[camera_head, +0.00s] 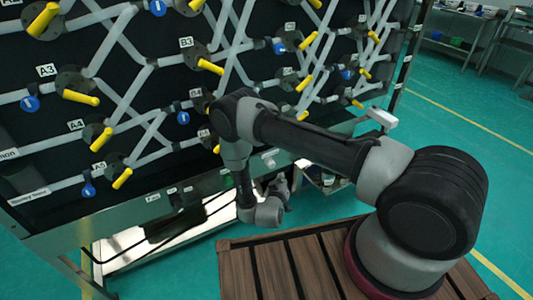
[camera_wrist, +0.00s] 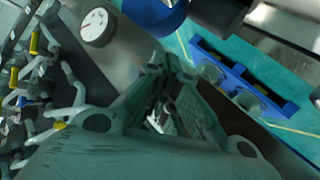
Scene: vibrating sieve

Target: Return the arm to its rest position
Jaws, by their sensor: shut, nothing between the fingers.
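My arm (camera_head: 310,140) reaches left from its mount on the slatted wooden deck, bends at a raised elbow and hangs down in front of the pipe panel. Its wrist (camera_head: 265,213) is low, by the panel's lower edge. My gripper (camera_wrist: 165,72) shows large in the wrist view, its dark fingers brought together with nothing held between them. In the head view the gripper is small and hard to make out behind the wrist.
The panel (camera_head: 235,20) carries grey pipes, yellow-handled valves (camera_head: 80,97) and blue tags close to my arm. The wrist view shows a round gauge (camera_wrist: 96,26), a blue cylinder (camera_wrist: 155,10) and a blue pallet (camera_wrist: 245,80). Green floor (camera_head: 450,130) is open at the right.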

